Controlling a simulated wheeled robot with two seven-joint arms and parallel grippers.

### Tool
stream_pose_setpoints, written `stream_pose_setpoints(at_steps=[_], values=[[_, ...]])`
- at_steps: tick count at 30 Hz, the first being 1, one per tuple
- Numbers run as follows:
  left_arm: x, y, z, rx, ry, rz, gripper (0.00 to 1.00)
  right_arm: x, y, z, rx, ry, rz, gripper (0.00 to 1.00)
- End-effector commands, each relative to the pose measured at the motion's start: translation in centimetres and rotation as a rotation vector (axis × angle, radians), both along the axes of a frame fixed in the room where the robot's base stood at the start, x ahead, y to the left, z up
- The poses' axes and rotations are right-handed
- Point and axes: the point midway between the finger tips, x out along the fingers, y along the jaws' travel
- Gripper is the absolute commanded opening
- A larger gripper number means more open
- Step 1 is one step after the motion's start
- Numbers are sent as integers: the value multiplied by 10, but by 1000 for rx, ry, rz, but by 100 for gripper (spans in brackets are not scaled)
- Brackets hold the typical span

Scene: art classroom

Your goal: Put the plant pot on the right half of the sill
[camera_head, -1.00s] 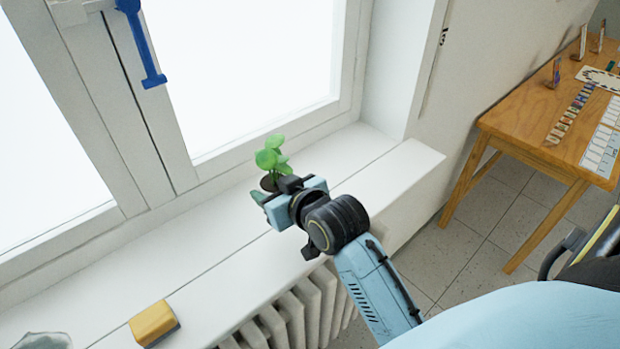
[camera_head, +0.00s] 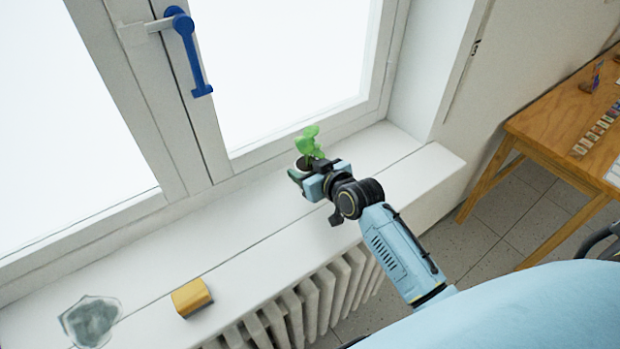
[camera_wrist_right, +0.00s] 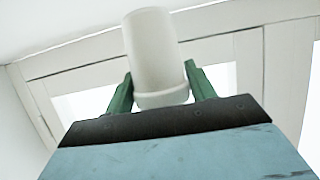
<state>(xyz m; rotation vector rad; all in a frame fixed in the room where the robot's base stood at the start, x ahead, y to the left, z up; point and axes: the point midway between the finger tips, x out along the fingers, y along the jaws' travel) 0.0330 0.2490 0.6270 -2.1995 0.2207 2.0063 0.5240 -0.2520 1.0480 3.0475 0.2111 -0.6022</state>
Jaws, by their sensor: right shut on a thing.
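The plant pot (camera_head: 301,163) holds a small plant with green leaves (camera_head: 310,142) and is over the right half of the white sill (camera_head: 240,213). My right gripper (camera_head: 302,174) is shut on the pot. In the right wrist view the white pot (camera_wrist_right: 155,50) sits between the two green fingers of the gripper (camera_wrist_right: 161,92). The gripper hides part of the pot in the head view, and I cannot tell whether the pot's base touches the sill. My left gripper is not in view.
A yellow block (camera_head: 191,297) and a clear grey object (camera_head: 91,321) lie on the sill at the left. A window with a blue handle (camera_head: 190,50) stands behind. A radiator (camera_head: 310,300) is below the sill, and a wooden table (camera_head: 560,135) stands at the right.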

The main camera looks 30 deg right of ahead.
Motion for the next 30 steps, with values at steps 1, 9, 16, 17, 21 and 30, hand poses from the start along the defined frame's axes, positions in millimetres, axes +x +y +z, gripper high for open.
stream_pose_setpoints(at_steps=[1, 9, 16, 17, 21, 30], values=[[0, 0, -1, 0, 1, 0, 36, 0, 0, -8, 1, 3, -1, 23], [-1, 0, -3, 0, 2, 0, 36, 0, 0, -32, 0, -1, 0, 23], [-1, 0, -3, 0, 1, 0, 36, 0, 0, -32, -1, -1, 0, 23], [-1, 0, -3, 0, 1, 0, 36, 0, 0, -33, -1, -1, 0, 23], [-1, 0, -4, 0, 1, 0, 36, -1, 0, -36, 0, 2, 0, 66], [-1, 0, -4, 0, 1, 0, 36, -1, 0, -36, 0, 2, 0, 77]])
